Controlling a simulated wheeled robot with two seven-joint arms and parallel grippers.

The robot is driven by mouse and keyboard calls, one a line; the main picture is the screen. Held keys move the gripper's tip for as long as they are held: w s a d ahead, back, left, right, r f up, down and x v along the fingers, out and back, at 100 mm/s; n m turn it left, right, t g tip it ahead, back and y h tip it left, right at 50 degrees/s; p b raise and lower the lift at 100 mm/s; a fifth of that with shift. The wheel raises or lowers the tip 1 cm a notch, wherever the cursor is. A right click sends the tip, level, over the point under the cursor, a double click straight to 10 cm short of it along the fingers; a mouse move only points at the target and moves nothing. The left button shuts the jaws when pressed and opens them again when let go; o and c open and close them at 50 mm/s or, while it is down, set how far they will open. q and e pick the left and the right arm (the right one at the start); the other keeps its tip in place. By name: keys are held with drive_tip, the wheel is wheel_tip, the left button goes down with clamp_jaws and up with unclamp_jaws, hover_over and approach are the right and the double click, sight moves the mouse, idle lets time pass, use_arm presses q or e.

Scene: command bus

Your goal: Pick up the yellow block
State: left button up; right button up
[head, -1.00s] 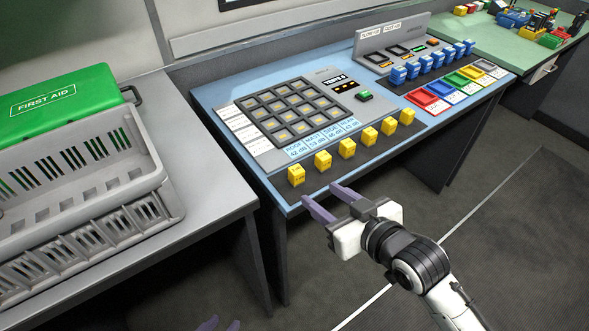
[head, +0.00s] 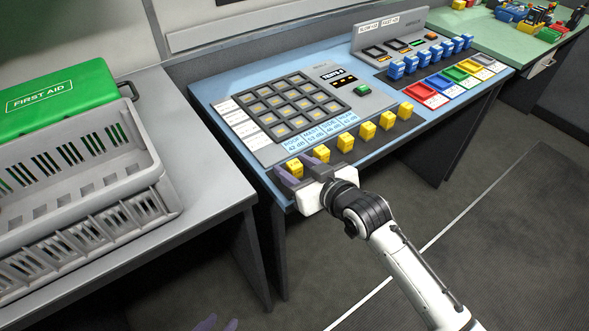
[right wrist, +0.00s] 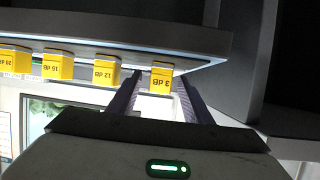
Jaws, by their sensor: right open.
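Several small yellow blocks stand in a row on a dark strip along the front of the blue table. The leftmost yellow block (head: 295,168) is at my right gripper (head: 303,167). In the right wrist view this block, marked 3 dB (right wrist: 160,80), stands between the two purple fingers of the open gripper (right wrist: 158,85). A gap seems to show beside it, so I cannot tell that either finger touches it. The neighbouring 12 dB block (right wrist: 107,71) is just outside the fingers.
A keypad panel (head: 291,107) lies behind the yellow blocks. Blue blocks (head: 425,57) and coloured trays (head: 455,75) are further right. A grey crate (head: 80,190) and a green first aid box (head: 55,95) stand on the left table. The floor in front is free.

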drive_tip(key=c, duration=1.1)
